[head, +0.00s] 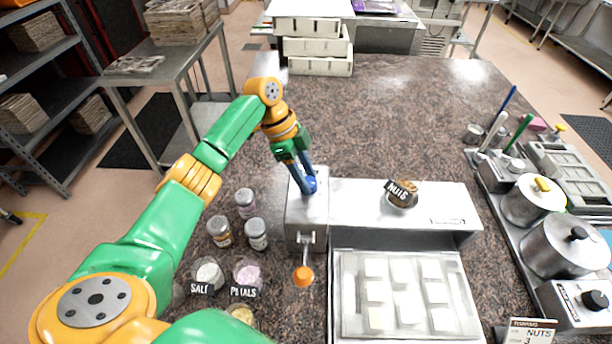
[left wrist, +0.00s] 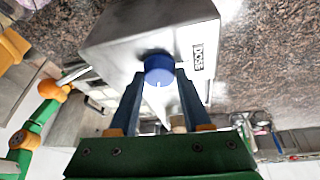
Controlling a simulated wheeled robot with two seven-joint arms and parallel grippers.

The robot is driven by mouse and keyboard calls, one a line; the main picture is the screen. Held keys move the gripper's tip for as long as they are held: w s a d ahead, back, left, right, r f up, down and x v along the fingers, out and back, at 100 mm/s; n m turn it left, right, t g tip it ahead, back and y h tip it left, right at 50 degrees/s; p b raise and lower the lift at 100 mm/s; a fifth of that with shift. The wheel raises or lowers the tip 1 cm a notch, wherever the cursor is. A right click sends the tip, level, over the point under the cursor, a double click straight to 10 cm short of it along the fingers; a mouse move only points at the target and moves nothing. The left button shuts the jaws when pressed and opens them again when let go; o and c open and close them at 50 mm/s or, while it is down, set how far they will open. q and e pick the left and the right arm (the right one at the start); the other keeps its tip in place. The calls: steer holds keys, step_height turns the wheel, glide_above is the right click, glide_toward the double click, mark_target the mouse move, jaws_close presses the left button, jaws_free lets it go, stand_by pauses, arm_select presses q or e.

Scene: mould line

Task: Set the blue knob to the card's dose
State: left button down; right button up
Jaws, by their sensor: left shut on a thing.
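The blue knob (head: 309,186) is on top of the steel dosing box (head: 306,222). My left gripper (head: 306,178) reaches down from above, with its blue fingers shut on the knob. In the left wrist view the knob (left wrist: 159,69) sits between the two fingertips, beside a label reading DOSE. A pale mark shows on the knob, but I cannot read its setting. The card (head: 530,332) at the bottom right reads TOPPING, NUTS, 3; its lower part is cut off. My right gripper is not in view.
A crank with an orange end (head: 303,276) hangs at the box's front. A tray of pale squares (head: 405,329) lies below. Several jars (head: 256,234) stand left; pots (head: 532,200) stand right.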

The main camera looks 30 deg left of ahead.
arm_select(q)
steer(key=shift+m, duration=0.7)
steer(key=shift+g, duration=0.3)
steer(key=shift+c, duration=1.8)
jaws_free()
steer(key=shift+a, duration=0.1)
steer(key=b+v, duration=0.2)
steer(key=v, duration=0.4)
steer(key=shift+w+r, duration=0.1)
steer(key=shift+r, duration=0.05)
steer(key=shift+a+r, duration=0.2)
steer(key=shift+r, duration=0.2)
steer(key=shift+f, duration=0.1)
